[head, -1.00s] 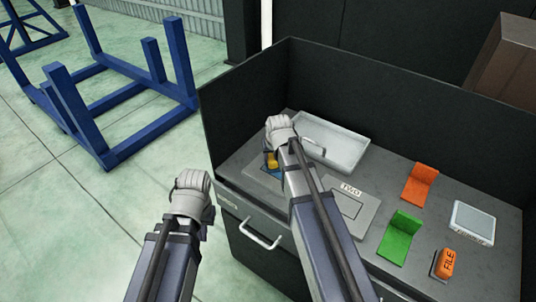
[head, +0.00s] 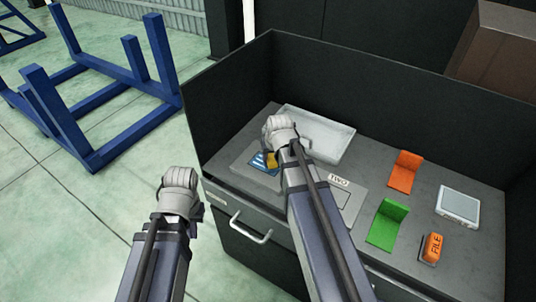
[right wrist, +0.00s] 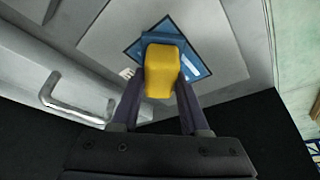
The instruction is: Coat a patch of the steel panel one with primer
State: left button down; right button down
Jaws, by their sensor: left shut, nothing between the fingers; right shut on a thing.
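Steel panel one (head: 243,166) is a flat grey plate lying at the left end of the bench top. A blue patch (head: 259,161) with pale stripes is on it; the patch also shows as a dark-edged blue square (right wrist: 198,65) in the right wrist view. My right gripper (head: 273,150) is shut on a yellow block-shaped applicator (right wrist: 162,72), held over the patch. The block hides the middle of the patch, and I cannot tell whether it touches. My left gripper (head: 180,180) is shut and empty, left of the bench.
A grey tray (head: 335,150) stands behind the panel. The panel labelled TWO (head: 352,197) lies to its right. Further right are an orange bracket (head: 404,171), a green bracket (head: 385,225), an orange FILE block (head: 432,248) and a grey-white box (head: 458,205). Dark walls edge the bench.

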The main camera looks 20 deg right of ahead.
jog(key=shift+s+d, duration=0.1)
jog(key=shift+s+d, duration=0.55)
jog(key=shift+s, duration=0.15)
jog(key=shift+s+d, duration=0.5)
jog(key=shift+s, duration=0.2)
jog(key=shift+w, duration=0.1)
jog(key=shift+w+a, duration=0.7)
jog(key=shift+w, duration=0.2)
jog(key=shift+w+a, duration=0.5)
jog(key=shift+w+a, duration=0.6)
jog(key=shift+w, duration=0.2)
jog(key=shift+w+a, duration=0.6)
jog(key=shift+w, duration=0.15)
